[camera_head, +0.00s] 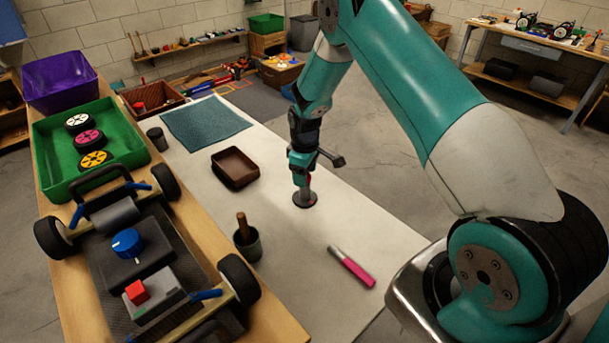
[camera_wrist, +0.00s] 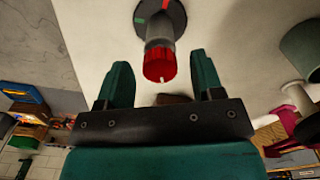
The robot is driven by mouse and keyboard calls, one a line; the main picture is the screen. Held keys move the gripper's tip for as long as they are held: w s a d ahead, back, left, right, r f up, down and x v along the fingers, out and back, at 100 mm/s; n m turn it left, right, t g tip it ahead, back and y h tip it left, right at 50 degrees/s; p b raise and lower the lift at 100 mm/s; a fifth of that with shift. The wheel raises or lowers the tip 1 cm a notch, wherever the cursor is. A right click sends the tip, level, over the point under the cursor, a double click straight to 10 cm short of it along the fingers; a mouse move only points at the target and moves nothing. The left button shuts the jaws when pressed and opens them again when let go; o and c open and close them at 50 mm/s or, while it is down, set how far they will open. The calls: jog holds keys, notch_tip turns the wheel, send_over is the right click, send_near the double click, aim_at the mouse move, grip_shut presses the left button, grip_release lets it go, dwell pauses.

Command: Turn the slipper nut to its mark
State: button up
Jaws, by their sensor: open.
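The slipper nut appears to be the red ribbed knob (camera_wrist: 160,64) with a small white pointer. It sits on a grey shaft above a dark round base (camera_wrist: 172,18), which bears a green mark and a red mark. In the head view the dark base (camera_head: 305,199) stands on the pale bench top, and a bit of red shows above it. My gripper (camera_wrist: 159,72) is open, with one finger on each side of the red knob and a visible gap on both sides. In the head view my gripper (camera_head: 302,172) points down over the base and hides most of the knob.
A brown tray (camera_head: 235,168) and a dark cup (camera_head: 247,245) with a wooden handle stand left of the base. A pink-handled tool (camera_head: 352,268) lies to the right. The car chassis (camera_head: 105,268), with a blue knob (camera_head: 127,242), and a green bin (camera_head: 50,135) are farther left.

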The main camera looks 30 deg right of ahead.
jog(key=n, duration=0.5)
jog(key=shift+n, duration=0.4)
jog(key=n, duration=0.6)
jog(key=c, duration=0.9)
jog(key=shift+c, duration=0.2)
jog(key=shift+m+b, duration=0.35)
jog(key=shift+m, duration=1.15)
